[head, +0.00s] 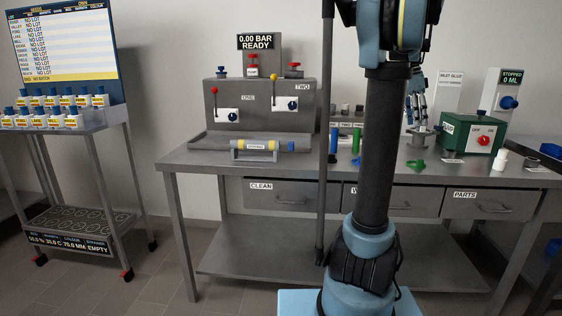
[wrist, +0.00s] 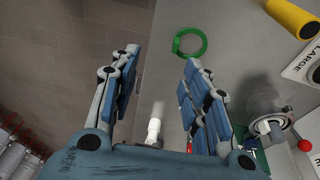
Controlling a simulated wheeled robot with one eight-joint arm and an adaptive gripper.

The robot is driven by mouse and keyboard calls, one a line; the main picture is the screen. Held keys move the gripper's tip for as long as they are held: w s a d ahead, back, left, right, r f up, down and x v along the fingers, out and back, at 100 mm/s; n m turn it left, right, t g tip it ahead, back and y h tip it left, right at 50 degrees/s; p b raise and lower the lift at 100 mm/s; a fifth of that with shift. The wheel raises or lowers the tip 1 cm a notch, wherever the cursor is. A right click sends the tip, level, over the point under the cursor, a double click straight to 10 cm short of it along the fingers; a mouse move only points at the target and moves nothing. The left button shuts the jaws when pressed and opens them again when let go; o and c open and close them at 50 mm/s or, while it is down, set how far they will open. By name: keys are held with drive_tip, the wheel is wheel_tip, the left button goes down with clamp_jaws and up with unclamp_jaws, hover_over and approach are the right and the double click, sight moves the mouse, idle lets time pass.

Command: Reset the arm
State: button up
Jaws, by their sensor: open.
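My arm (head: 385,150) rises in front of the bench in the head view and hides part of it. My gripper (head: 416,98) shows behind it, above the right part of the bench, partly hidden by the arm. In the wrist view my gripper (wrist: 158,78) has its fingers spread apart with nothing held between them. A green ring (wrist: 189,42) lies on the grey surface beyond the fingertips. A small white cylinder (wrist: 154,130) shows between the fingers, lower down.
The steel bench (head: 190,160) carries a grey two-station machine (head: 258,92), a green box (head: 472,134) with a red knob, and a blue-knobbed dispenser (head: 506,97). A bottle rack (head: 60,122) stands left. In the wrist view, a metal fitting (wrist: 264,108) and yellow cylinder (wrist: 293,17) are right.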

drive_tip(key=s+a+f+n+t, duration=0.1)
drive_tip(key=s+a+f+n, duration=0.15)
drive_tip(key=a, duration=0.25)
drive_tip(key=s+a+f+n, duration=0.2)
drive_tip(key=s+a+n, duration=0.1)
drive_tip(key=a, duration=0.3)
drive_tip(key=s+a+f+n+t+y, duration=0.1)
drive_tip(key=s+a+f+n, duration=0.6)
drive_tip(key=f, duration=0.5)
drive_tip(key=s+a+f+n+t+y, duration=0.1)
drive_tip(key=s+a+f+n, duration=0.6)
drive_tip(key=s+a+f, duration=0.4)
drive_tip(key=shift+s+a+f+t, duration=0.3)
drive_tip(key=shift+s+f, duration=0.5)
drive_tip(key=shift+s, duration=0.25)
